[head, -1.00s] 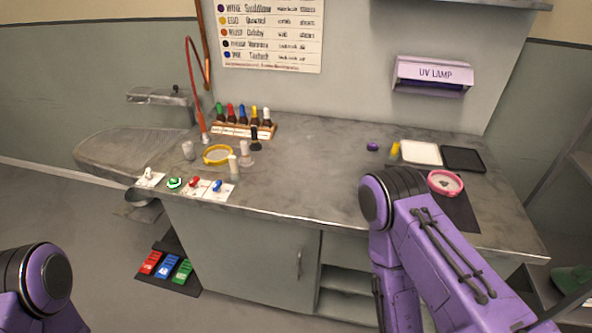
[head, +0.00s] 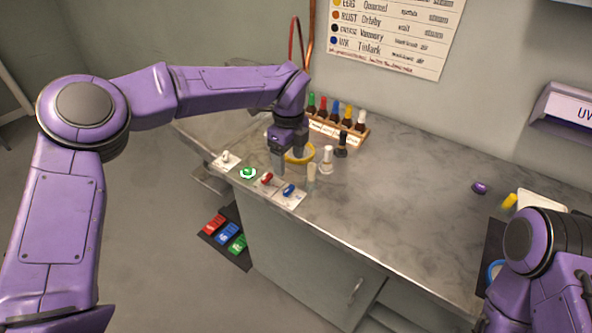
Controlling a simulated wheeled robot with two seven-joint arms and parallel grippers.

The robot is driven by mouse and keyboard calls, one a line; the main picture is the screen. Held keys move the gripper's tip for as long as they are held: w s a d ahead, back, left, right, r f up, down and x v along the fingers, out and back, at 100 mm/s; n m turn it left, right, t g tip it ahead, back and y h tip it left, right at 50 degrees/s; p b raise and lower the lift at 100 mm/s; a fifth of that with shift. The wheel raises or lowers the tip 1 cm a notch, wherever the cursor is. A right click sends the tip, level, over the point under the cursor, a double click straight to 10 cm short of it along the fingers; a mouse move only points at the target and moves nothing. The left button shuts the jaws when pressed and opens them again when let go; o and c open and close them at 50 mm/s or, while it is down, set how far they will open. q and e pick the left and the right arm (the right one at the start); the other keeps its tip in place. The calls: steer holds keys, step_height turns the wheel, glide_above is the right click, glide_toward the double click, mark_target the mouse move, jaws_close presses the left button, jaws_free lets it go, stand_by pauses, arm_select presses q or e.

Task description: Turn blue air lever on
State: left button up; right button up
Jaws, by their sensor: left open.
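The blue lever (head: 289,190) sits on a white plate at the front left edge of the counter, the rightmost in a row of controls. Beside it to the left is the red lever (head: 267,179), then a green knob (head: 248,173) and a white lever (head: 225,157). My left gripper (head: 280,168) points down just behind and above the red lever, open, left of and apart from the blue lever. Its fingers hide part of the counter there. My right arm (head: 545,250) shows at lower right, but its gripper is out of view.
Small bottles (head: 327,160) and a yellow ring (head: 300,154) stand close to the right of my left gripper. A rack of colour bottles (head: 335,125) is behind. Red, blue and green pedals (head: 227,233) lie on the floor. The counter's middle (head: 400,190) is clear.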

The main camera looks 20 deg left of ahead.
mark_target(291, 189)
arm_select(q)
step_height(291, 189, down, 10)
steer(key=p, duration=0.3)
steer(key=shift+w+d+r, duration=0.1)
steer(key=shift+w+d, duration=0.05)
steer(key=shift+f, duration=0.3)
steer(key=c, duration=1.1)
